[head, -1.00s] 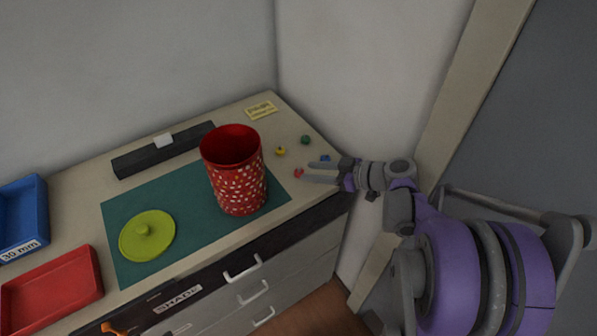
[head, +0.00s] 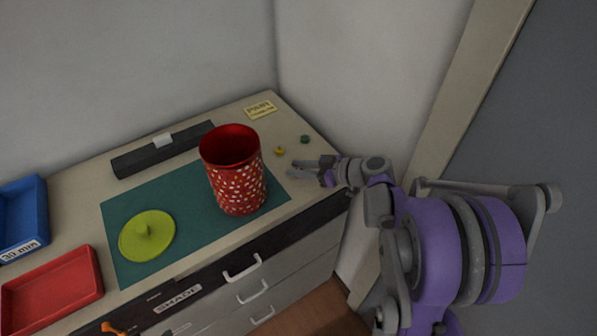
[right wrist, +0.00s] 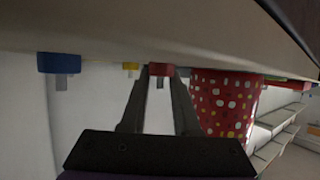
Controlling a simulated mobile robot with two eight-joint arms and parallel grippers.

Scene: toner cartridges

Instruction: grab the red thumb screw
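The red thumb screw (right wrist: 160,70) shows in the right wrist view, between the fingertips of my right gripper (right wrist: 158,78). In the head view my right gripper (head: 297,168) is low over the right end of the workbench, its fingers apart, and it hides the red screw. The fingers lie on either side of the screw; I cannot see firm contact. My left gripper is not in view.
A red dotted canister (head: 238,185) stands on the green mat (head: 180,198), left of the gripper. A yellow screw (head: 279,151) and a green screw (head: 304,139) lie behind it. A blue screw (right wrist: 58,63) shows in the wrist view. A wall stands close on the right.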

